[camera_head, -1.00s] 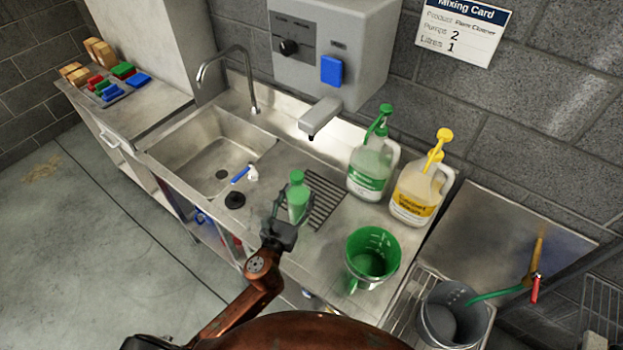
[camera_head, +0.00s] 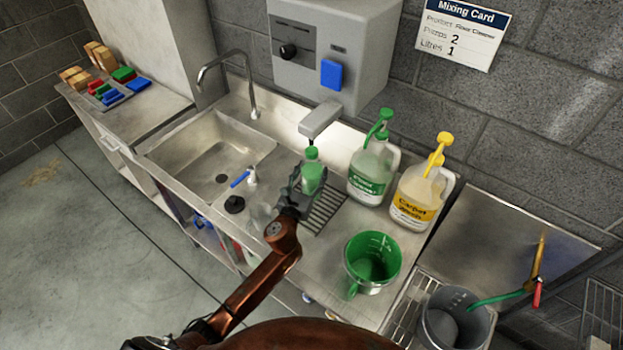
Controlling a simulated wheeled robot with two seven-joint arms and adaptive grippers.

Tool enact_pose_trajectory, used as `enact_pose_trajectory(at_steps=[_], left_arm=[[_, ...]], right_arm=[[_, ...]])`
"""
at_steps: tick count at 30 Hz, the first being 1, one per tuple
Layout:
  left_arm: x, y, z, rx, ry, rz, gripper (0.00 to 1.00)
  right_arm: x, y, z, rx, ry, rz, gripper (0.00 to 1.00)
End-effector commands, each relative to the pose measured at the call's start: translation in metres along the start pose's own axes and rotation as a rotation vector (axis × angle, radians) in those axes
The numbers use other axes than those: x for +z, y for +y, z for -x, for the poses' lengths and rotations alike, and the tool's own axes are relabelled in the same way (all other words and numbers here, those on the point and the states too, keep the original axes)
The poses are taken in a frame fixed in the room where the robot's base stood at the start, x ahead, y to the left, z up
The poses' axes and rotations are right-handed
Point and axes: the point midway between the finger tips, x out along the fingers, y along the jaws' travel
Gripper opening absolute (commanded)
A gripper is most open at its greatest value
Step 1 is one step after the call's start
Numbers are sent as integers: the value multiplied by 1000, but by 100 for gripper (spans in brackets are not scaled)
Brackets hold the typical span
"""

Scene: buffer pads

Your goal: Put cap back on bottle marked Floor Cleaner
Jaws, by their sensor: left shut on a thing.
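My left gripper (camera_head: 304,186) is shut on a small bottle (camera_head: 312,178) with green contents and a green top (camera_head: 312,153). It holds the bottle upright over the drain grille, just under the dispenser spout (camera_head: 320,118). Any label on this bottle is too small to read. A white jug (camera_head: 370,178) with a green label reading Floor Cleaner stands to the right, with a green pump (camera_head: 379,124) on top. My right gripper is not in view.
A jug labelled Carpet Wash (camera_head: 415,195) with a yellow pump stands beside the green one. A green-tinted measuring jug (camera_head: 371,262) stands in front. A black round piece (camera_head: 234,204) and a blue-handled white piece (camera_head: 243,178) lie near the sink (camera_head: 215,150).

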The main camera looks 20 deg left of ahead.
Motion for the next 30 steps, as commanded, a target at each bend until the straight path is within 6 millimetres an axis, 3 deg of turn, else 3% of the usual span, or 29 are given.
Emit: enact_pose_trajectory(at_steps=[9, 22, 23, 30], left_arm=[[-33, 0, 0, 0, -2, 3, 0], [-36, -1, 0, -1, -4, -1, 0], [-38, 0, 0, 0, 1, -1, 54], [-38, 0, 0, 0, 1, 0, 70]], right_arm=[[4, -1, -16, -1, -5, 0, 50], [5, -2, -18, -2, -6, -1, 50], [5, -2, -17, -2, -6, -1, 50], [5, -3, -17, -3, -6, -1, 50]])
